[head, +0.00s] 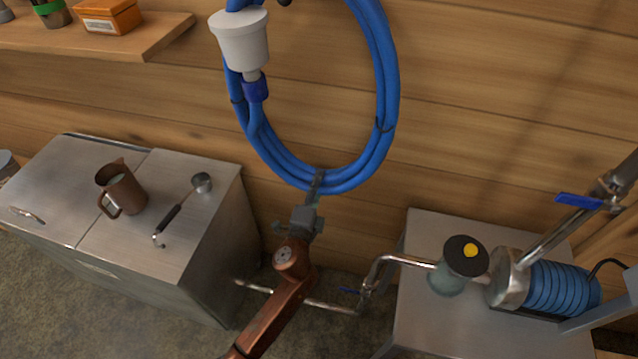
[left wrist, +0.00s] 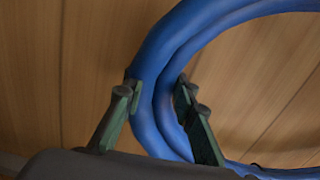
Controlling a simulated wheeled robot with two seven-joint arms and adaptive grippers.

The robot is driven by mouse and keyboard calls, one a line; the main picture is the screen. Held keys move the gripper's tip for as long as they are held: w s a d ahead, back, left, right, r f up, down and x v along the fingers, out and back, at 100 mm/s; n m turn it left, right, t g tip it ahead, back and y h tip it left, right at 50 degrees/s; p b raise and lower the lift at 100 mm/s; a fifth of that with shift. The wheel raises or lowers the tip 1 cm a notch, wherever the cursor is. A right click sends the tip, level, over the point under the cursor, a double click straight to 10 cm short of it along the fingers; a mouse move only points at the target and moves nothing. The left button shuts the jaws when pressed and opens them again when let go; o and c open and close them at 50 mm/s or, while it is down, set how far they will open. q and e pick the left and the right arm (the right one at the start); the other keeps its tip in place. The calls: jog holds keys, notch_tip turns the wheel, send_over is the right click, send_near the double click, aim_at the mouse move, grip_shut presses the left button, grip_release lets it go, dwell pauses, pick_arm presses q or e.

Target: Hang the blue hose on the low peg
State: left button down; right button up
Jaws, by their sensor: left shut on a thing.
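The blue hose (head: 388,75) is a coil tied with dark bands, in front of the plank wall in the head view. Its top runs out of the picture. A white fitting (head: 240,42) hangs at its upper left. My left gripper (head: 317,183) is shut on the bottom of the coil. In the left wrist view the fingers (left wrist: 158,100) stand on either side of the blue hose strands (left wrist: 150,75). A small dark tip shows at the top edge inside the coil; I cannot tell whether it is a peg. My right gripper is not in view.
A steel cabinet (head: 205,240) at left bears a brown jug (head: 122,190) and a ladle (head: 175,215). A wooden shelf (head: 150,38) is at upper left with an orange box (head: 108,17). A grey stand (head: 440,325) at right carries pipes and a blue ribbed part (head: 560,288).

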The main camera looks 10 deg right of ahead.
pick_arm(q)
jog(key=shift+r, duration=0.2)
jog(key=shift+w+d+f+b, duration=0.1)
jog(key=shift+w+f+b, duration=0.05)
jog(key=shift+f+b, duration=0.3)
jog(key=shift+w+d+f+b, duration=0.1)
jog(key=shift+w+f+b, duration=0.05)
jog(key=shift+f+b, duration=0.3)
jog(key=shift+w+d+f+b, duration=0.1)
jog(key=shift+w+f+b, duration=0.25)
jog(key=shift+f, duration=0.2)
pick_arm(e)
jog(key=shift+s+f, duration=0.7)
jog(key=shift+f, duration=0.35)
pick_arm(q)
jog(key=shift+s, duration=0.1)
jog(key=c, duration=1.7)
grip_release()
jog(key=shift+o, duration=1.3)
jog(key=shift+f, duration=0.3)
jog(key=shift+o, duration=1.4)
jog(key=shift+r, duration=0.1)
